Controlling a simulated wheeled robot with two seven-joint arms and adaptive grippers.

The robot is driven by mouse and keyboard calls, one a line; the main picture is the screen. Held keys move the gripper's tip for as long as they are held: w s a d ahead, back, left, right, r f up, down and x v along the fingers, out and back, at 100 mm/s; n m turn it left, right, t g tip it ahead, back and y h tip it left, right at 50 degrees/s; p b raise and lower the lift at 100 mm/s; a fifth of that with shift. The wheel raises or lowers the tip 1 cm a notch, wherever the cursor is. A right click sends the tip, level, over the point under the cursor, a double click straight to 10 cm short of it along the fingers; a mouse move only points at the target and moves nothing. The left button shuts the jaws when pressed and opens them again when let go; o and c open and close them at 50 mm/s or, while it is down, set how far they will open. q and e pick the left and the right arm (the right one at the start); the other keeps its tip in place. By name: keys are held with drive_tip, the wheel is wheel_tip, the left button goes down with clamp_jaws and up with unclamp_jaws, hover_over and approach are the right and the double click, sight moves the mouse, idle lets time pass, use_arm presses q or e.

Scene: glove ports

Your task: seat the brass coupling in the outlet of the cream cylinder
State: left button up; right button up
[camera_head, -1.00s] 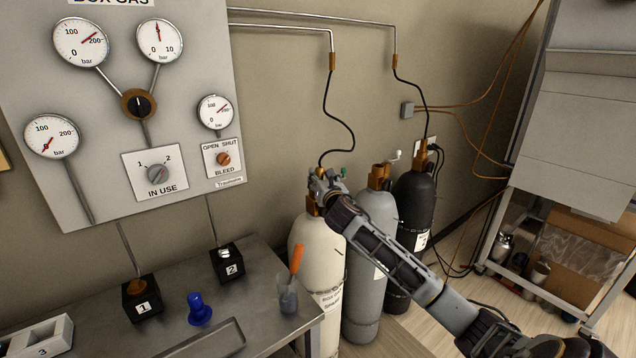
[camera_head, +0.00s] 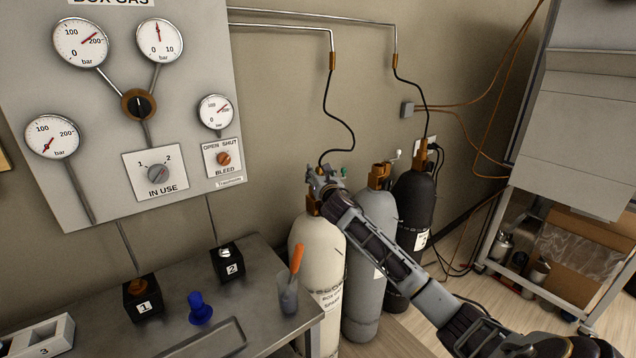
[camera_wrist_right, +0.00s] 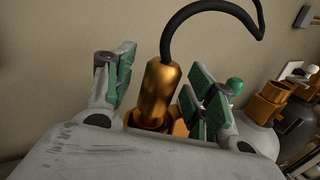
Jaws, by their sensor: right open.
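The brass coupling (camera_wrist_right: 160,84) hangs at the end of a black hose, upright between the two fingers of my right gripper (camera_wrist_right: 165,88) in the right wrist view. The fingers stand apart with gaps at both sides of it. Its lower end meets brass valve parts (camera_wrist_right: 176,122); my gripper body hides the outlet, so I cannot tell how far in it sits. In the head view the right gripper (camera_head: 326,182) is at the top of the cream cylinder (camera_head: 316,245) and covers most of its valve. My left gripper is not in view.
A grey cylinder (camera_head: 366,290) and a black cylinder (camera_head: 414,190) stand right of the cream one. The bench (camera_head: 190,345) at lower left holds numbered blocks, a blue object (camera_head: 199,308) and a cup with an orange-handled tool (camera_head: 289,290). The gauge panel (camera_head: 200,60) is on the wall.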

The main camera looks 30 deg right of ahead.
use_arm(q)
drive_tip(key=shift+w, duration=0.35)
use_arm(e)
clamp_jaws()
drive_tip(key=shift+r, duration=0.2)
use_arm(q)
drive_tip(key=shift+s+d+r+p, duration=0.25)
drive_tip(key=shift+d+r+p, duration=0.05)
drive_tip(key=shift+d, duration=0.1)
use_arm(e)
drive_tip(key=shift+r, duration=4.9)
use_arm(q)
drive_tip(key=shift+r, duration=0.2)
